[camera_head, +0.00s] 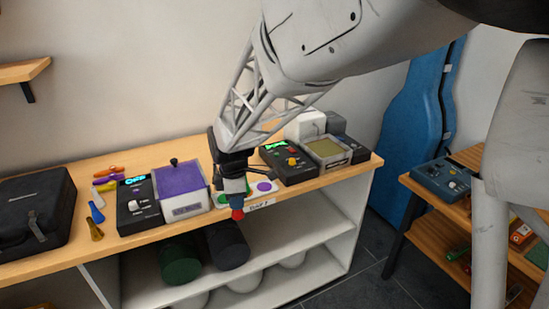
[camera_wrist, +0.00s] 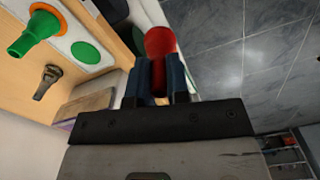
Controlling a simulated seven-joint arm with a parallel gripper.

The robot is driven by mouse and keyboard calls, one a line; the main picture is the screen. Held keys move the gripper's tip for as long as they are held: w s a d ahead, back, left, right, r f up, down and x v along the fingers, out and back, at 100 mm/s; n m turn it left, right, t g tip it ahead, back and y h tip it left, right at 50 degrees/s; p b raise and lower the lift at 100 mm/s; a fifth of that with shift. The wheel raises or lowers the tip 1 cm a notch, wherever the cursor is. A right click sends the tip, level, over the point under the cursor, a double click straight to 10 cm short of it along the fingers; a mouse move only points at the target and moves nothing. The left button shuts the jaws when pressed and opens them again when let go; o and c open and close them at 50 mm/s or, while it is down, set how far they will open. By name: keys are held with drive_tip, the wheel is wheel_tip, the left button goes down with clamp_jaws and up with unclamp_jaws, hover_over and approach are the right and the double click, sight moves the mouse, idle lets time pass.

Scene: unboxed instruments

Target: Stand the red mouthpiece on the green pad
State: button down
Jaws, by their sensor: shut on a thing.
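My gripper (camera_head: 236,206) is shut on the red mouthpiece (camera_head: 237,214), held near the bench's front edge. In the wrist view the red mouthpiece (camera_wrist: 160,42) shows between the two blue fingers of the gripper (camera_wrist: 160,75), its wide round end beyond the tips. The green pad (camera_wrist: 85,52) is a bare flat disc on a white strip, left of the gripper in the wrist view. A green mouthpiece (camera_wrist: 34,34) is on the orange pad beside it. In the head view my gripper hides part of the strip, but the purple pad (camera_head: 264,187) shows.
A dark metal mouthpiece (camera_wrist: 46,82) is on the wood near the strip. In the head view a purple-topped box (camera_head: 181,187) stands left of my gripper and a black device (camera_head: 290,161) stands right and behind. Open shelves (camera_head: 300,255) lie below the bench edge.

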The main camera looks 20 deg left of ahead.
drive_tip(key=w+a+f, duration=0.1)
drive_tip(key=w+a, duration=0.9)
drive_tip(key=w, duration=0.1)
drive_tip(key=shift+a+f, duration=0.15)
drive_tip(key=shift+f, duration=0.05)
drive_tip(key=shift+f, duration=0.15)
idle(0.4)
drive_tip(key=shift+f, duration=1.6)
drive_tip(key=shift+f, duration=0.15)
drive_tip(key=c, duration=1.1)
unclamp_jaws()
wheel_tip(320, 180, up, 12)
